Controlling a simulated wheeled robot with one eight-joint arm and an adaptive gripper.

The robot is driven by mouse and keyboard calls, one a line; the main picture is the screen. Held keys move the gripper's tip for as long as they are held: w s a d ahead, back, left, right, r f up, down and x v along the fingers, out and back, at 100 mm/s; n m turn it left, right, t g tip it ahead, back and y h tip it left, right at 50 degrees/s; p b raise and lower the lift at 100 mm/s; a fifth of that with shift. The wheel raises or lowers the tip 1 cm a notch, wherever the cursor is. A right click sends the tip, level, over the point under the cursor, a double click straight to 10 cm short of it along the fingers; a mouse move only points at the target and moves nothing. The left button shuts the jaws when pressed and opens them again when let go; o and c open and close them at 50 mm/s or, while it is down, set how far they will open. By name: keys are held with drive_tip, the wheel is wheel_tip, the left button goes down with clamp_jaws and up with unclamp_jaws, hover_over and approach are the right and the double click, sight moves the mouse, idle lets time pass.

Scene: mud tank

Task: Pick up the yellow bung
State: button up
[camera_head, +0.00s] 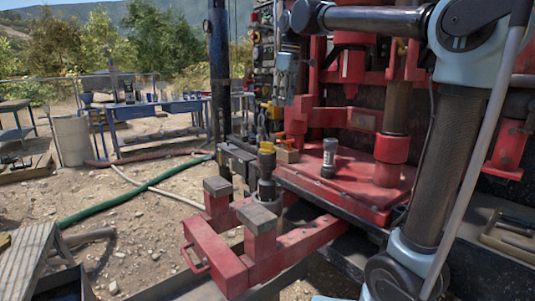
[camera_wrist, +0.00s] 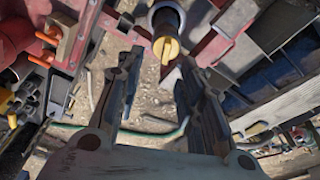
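The yellow bung (camera_head: 266,148) sits on top of a dark upright pipe fitting (camera_head: 266,170) beside the red frame. In the wrist view the bung (camera_wrist: 166,48) shows at the end of a dark cylinder (camera_wrist: 166,18), near top centre. My gripper (camera_wrist: 159,58) is open, with two dark fingers spread apart. The bung appears between or just beyond the fingertips; I cannot tell the gap in depth. No contact shows. In the head view my arm reaches down above the fitting, and its fingers are hard to make out against the machinery.
A red steel frame (camera_head: 240,270) with grey pads surrounds the fitting. A dark cylinder (camera_head: 328,157) stands on the red deck (camera_head: 350,185). Orange-handled valves (camera_head: 285,140) and a control panel (camera_head: 264,60) crowd behind. A green hose (camera_head: 130,200) lies on open gravel at left.

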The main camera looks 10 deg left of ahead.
drive_tip(key=a+r, duration=0.1)
drive_tip(key=a, duration=0.2)
hover_over(267, 151)
drive_tip(key=w, duration=0.3)
drive_tip(key=shift+n, duration=0.3)
drive_tip(key=f, duration=1.2)
drive_tip(key=shift+w+d, duration=0.1)
drive_tip(key=shift+d, duration=0.3)
drive_tip(key=shift+s+a+f, duration=0.1)
drive_tip(key=shift+a+f, duration=0.1)
drive_tip(key=shift+f, duration=0.65)
drive_tip(key=shift+s+a+f, duration=0.1)
drive_tip(key=shift+a+f, duration=0.05)
drive_tip(key=shift+f, duration=0.7)
drive_tip(key=shift+a+f, duration=0.2)
drive_tip(key=shift+f, duration=0.65)
clamp_jaws()
